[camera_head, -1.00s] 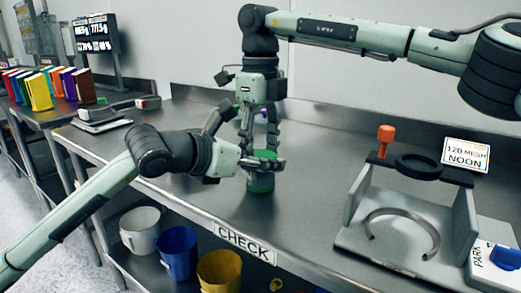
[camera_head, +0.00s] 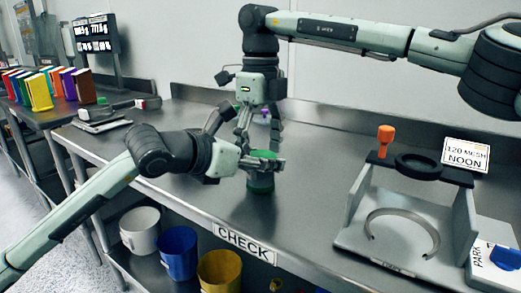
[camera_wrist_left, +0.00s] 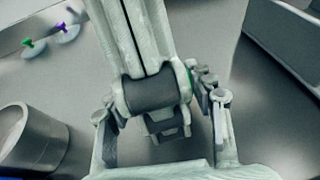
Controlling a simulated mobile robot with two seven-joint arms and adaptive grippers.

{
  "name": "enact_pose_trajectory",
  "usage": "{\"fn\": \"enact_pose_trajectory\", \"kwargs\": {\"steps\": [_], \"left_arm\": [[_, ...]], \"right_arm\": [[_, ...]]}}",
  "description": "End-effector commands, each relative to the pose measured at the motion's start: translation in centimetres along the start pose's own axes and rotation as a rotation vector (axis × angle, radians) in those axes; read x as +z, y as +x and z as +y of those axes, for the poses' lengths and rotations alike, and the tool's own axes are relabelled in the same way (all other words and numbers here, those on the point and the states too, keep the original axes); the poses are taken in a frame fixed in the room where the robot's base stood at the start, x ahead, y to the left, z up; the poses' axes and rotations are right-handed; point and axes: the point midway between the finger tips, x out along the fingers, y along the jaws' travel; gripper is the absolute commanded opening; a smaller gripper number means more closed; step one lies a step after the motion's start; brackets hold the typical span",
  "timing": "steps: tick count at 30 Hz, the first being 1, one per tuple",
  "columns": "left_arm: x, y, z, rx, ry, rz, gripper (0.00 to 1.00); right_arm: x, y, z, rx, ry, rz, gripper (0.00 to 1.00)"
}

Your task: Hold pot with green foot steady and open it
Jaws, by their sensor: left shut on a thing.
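The pot (camera_head: 260,183), green at its top and base, stands upright on the steel bench. My left gripper (camera_head: 268,163) reaches in from the left and is shut on the pot's side. My right gripper (camera_head: 260,145) points straight down over the pot. Its fingers are spread apart on either side above the green top (camera_head: 264,154), and I cannot tell whether they touch it. In the left wrist view, my grippers hide most of the pot.
A grey stand with a dark ring (camera_head: 420,165) and an orange knob (camera_head: 385,134) is at right. In the left wrist view, a green-knobbed piece (camera_wrist_left: 33,46) and a purple-knobbed piece (camera_wrist_left: 65,30) lie beside a metal cylinder (camera_wrist_left: 35,138). Bench between pot and stand is clear.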

Motion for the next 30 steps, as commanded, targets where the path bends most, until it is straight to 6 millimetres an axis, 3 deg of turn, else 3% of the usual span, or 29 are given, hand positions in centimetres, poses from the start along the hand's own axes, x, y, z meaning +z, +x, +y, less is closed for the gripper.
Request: {"fn": "enact_pose_trajectory", "kwargs": {"steps": [8,19,26,27,30], "left_arm": [[0.0,0.0,0.0,0.0,0.0,0.001,0.0],[-0.1,0.0,0.0,0.0,0.0,0.001,0.0],[0.0,0.0,0.0,0.0,0.0,0.001,0.0],[0.0,0.0,0.0,0.0,0.0,0.001,0.57],[0.0,0.0,0.0,0.0,0.0,0.001,0.69]], "right_arm": [[0.0,-0.2,0.0,0.0,-0.002,0.0,0.77],[0.0,-4.3,0.1,-0.001,-0.002,0.0,0.77],[0.0,-4.5,0.1,0.001,-0.002,0.001,0.77],[0.0,-4.5,0.1,0.0,-0.002,0.001,0.77],[0.0,-4.5,0.1,0.001,-0.002,0.001,0.77]]}}
